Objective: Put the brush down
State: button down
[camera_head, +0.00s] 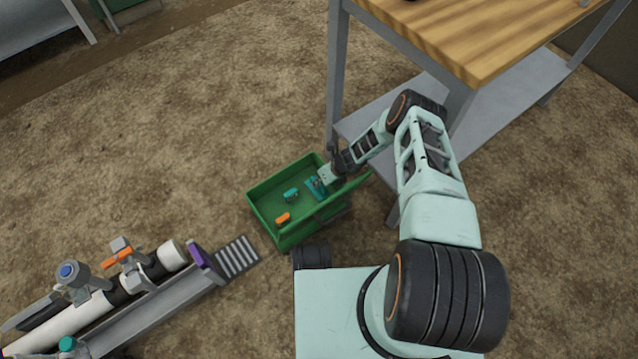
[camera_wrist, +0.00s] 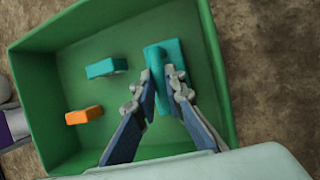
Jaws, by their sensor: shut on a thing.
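The brush is a teal piece (camera_wrist: 156,56) with a wider head at the far end, seen in the wrist view. My gripper (camera_wrist: 162,82) is shut on it, with one finger on each side. In the head view the teal piece (camera_head: 317,188) shows beside my gripper (camera_head: 322,181), at the right part of a green crate (camera_head: 262,211). The gripper reaches inside the crate's outline, which also fills much of the wrist view (camera_wrist: 43,150). I cannot tell whether the brush touches the crate floor.
A small teal block (camera_head: 290,195) and an orange block (camera_head: 283,218) lie on the left of the crate floor. A wooden-topped workbench (camera_head: 480,35) stands at the upper right. A pipe assembly (camera_head: 120,280) lies at the lower left. Bare ground is open left of the crate.

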jog(key=shift+f, duration=0.15)
jog(key=c, duration=2)
grip_release()
